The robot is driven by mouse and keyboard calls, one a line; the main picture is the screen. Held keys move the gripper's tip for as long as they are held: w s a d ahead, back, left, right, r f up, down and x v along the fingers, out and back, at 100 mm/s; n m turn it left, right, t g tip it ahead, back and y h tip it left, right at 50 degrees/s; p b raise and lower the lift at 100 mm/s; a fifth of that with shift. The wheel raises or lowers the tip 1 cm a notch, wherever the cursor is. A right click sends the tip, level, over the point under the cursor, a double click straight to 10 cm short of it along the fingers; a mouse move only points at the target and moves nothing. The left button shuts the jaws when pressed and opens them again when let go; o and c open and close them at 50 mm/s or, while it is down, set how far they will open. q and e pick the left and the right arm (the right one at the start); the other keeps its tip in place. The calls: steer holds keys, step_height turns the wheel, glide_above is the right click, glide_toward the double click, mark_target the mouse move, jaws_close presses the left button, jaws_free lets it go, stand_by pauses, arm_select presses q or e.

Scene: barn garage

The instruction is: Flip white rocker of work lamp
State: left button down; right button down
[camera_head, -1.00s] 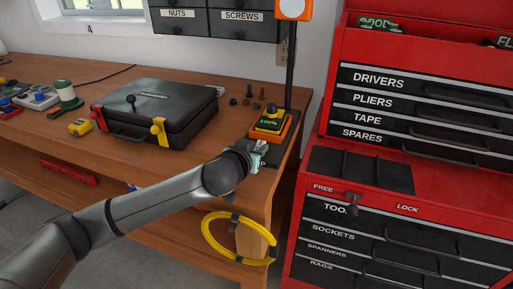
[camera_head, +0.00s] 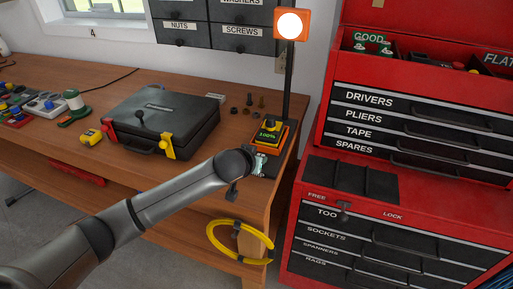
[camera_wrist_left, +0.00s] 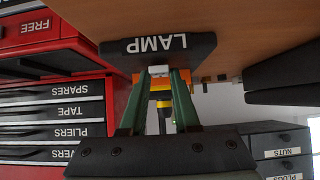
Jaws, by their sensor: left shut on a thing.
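The work lamp stands at the right end of the bench, with an orange-framed head (camera_head: 291,24) glowing bright white on a dark pole (camera_head: 288,80). Its yellow and orange body (camera_head: 268,130) has a display reading 100%. In the left wrist view, which is upside down, the dark base (camera_wrist_left: 190,47) is labelled LAMP. The white rocker (camera_wrist_left: 158,70) shows at the fingertips, partly hidden by them. My left gripper (camera_head: 260,163) is at the front of the lamp, its green fingers (camera_wrist_left: 160,76) shut on the rocker. My right gripper is out of view.
A black case (camera_head: 160,115) with yellow and red latches sits left of the lamp. A red tool chest (camera_head: 410,195) stands close on the right. A yellow hose coil (camera_head: 210,240) hangs at the bench front. Small bolts (camera_head: 248,101) lie behind the lamp.

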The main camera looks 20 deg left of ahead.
arm_select(q)
steer(key=shift+w+r+g+p, duration=0.2)
steer(key=shift+r+g+p, duration=0.15)
steer(key=shift+g+p, duration=0.25)
steer(key=shift+f+g, duration=0.15)
steer(key=shift+g, duration=0.15)
steer(key=c, duration=0.6)
jaws_free()
steer(key=shift+c, duration=0.2)
steer(key=v, duration=1.2)
steer(key=shift+s+b, duration=0.15)
steer(key=shift+b, duration=0.2)
